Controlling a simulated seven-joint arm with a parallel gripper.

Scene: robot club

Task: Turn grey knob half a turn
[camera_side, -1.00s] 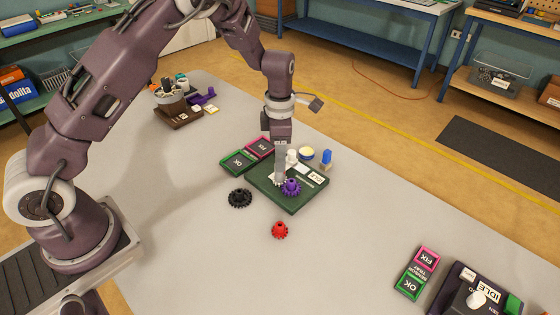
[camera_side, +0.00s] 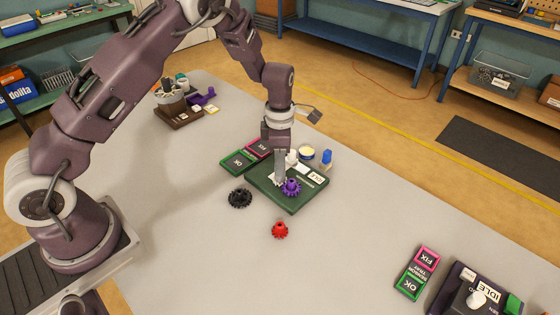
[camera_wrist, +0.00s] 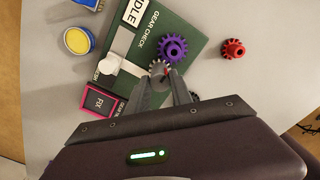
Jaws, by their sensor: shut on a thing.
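The grey knob (camera_wrist: 157,67) is a small toothed wheel with a red mark, on the green gear-check board (camera_side: 300,204). It sits between my fingertips in the wrist view. My gripper (camera_wrist: 163,75) points down and is shut on it; it also shows in the side view (camera_side: 279,180). In the side view the fingers mostly hide the knob. A purple gear (camera_wrist: 173,47) stands on the board right beside the knob, and it also shows in the side view (camera_side: 292,187).
A red gear (camera_side: 280,230) and a black gear (camera_side: 240,198) lie on the grey table near the board. A white knob (camera_wrist: 108,62), a yellow-topped round tin (camera_wrist: 78,40) and a blue-topped item (camera_side: 326,157) are close by. OK and FIX trays (camera_side: 239,161) adjoin the board.

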